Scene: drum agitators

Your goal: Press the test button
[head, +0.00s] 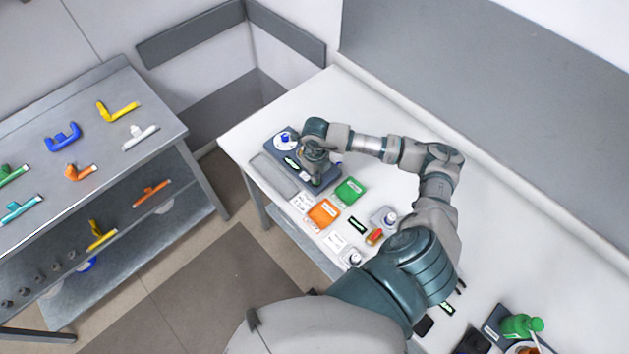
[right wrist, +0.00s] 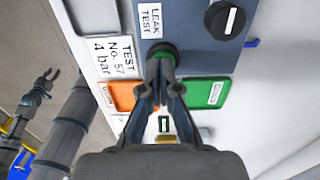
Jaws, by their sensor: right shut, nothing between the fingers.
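The blue-grey test panel (head: 322,175) lies on the white bench and also fills the top of the right wrist view (right wrist: 192,30). The round dark green button (right wrist: 162,49) sits on it below a "LEAK TEST" label (right wrist: 150,20). My right gripper (right wrist: 160,64) is shut and empty. Its tips overlap the near edge of the button in the picture; I cannot tell whether they touch it. In the head view my right gripper (head: 315,168) is over the panel and hides the button. A small claw, apparently my left gripper (right wrist: 42,85), shows at the left of the wrist view.
A black knob (right wrist: 225,18) stands right of the button. An orange tile (head: 323,212) and a green tile (head: 349,190) lie beside the panel. A "TEST No. 57, 4 bar" label (right wrist: 107,60) is on the left. A metal rack (head: 100,160) with coloured parts stands left, across a floor gap.

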